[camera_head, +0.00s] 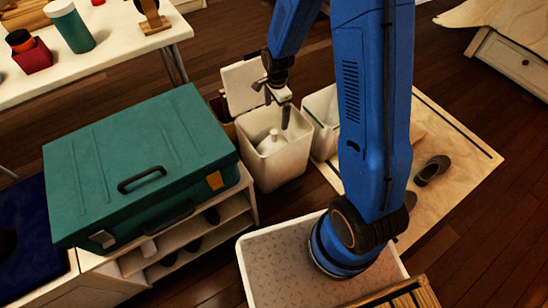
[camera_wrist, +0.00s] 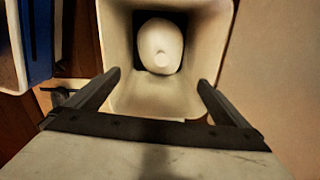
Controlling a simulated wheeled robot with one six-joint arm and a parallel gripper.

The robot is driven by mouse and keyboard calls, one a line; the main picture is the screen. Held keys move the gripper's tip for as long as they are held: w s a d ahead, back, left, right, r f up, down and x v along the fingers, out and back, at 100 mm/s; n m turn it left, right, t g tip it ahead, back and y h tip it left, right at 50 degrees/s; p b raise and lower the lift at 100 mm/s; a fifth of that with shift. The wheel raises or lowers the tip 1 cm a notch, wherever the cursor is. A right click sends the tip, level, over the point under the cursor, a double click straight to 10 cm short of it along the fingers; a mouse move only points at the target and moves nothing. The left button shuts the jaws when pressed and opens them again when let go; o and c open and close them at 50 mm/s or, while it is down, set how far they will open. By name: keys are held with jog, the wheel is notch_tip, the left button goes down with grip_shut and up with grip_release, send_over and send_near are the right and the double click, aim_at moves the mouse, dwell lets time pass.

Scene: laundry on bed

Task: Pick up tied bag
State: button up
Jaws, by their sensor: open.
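The tied bag (camera_head: 271,142) is white with a knotted top and sits inside an open cream bin (camera_head: 277,171). In the wrist view the bag (camera_wrist: 160,47) is a pale rounded shape with a lighter knot, deep in the bin (camera_wrist: 217,50) toward its far side. My gripper (camera_head: 277,108) is above the bin opening, pointing down. In the wrist view my gripper (camera_wrist: 158,85) has its two fingers wide apart over the near part of the bin, with nothing between them. The fingers are apart from the bag.
The bin's raised lid (camera_head: 245,85) stands behind the opening. Another pale bin (camera_head: 323,112) is close on the right. A large green case (camera_head: 135,165) lies on a shelf unit (camera_head: 205,235) at the left. A dark shoe (camera_head: 432,170) lies on the mat at the right.

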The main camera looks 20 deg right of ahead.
jog(key=m, duration=0.1)
send_over(274, 143)
jog(key=w, duration=0.1)
jog(key=f, duration=0.4)
jog(key=shift+w+d+f, duration=0.2)
jog(key=shift+d+f, duration=0.15)
notch_tip(274, 143, down, 17)
jog(key=shift+f, duration=0.1)
jog(key=shift+c, duration=0.3)
jog(key=c, duration=1.8)
